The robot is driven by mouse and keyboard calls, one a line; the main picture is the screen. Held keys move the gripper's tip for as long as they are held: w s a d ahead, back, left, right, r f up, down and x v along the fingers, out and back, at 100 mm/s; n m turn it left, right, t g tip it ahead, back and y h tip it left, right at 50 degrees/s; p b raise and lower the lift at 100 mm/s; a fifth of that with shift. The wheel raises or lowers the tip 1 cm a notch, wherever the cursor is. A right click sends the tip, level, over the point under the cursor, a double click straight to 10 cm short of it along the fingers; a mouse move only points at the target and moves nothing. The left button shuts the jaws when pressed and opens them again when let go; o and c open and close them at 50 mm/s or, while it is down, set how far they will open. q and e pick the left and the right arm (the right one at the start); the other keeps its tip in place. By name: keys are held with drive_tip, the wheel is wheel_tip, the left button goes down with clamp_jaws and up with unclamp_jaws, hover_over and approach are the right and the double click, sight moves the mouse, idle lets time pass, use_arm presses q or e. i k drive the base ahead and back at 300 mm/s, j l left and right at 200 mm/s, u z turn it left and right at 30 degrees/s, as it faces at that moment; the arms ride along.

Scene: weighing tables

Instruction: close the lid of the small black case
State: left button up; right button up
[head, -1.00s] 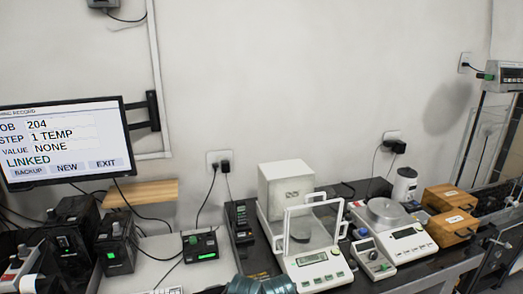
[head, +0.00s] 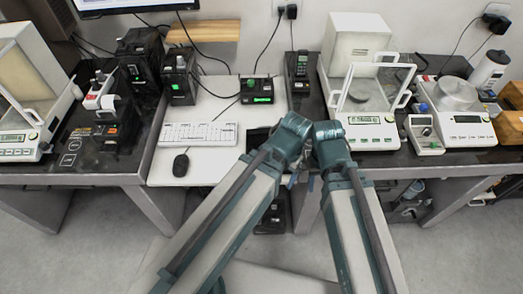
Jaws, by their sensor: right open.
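I cannot pick out a small black case with a lid for certain. A dark object (head: 257,136), partly covered by my left arm, shows at the right front of the white table; I cannot tell whether it is the case. My two teal-and-white arms come up from below and bend close together at the middle. My right gripper (head: 311,181) shows only as a small part between the arms, near the table's front edge; it is open and apart from the dark object. My left gripper is hidden behind the arms.
The white table (head: 215,105) bears a keyboard (head: 199,134), a mouse (head: 181,165) and a black device with a green display (head: 258,89). A balance with a glass shield (head: 366,95) and a pan scale (head: 463,112) stand right. Another balance (head: 25,100) stands left. Grey floor lies in front.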

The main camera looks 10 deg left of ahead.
sight(258, 136)
drive_tip(key=i+u, duration=0.5)
drive_tip(key=u, duration=0.55)
drive_tip(key=k+j, duration=0.05)
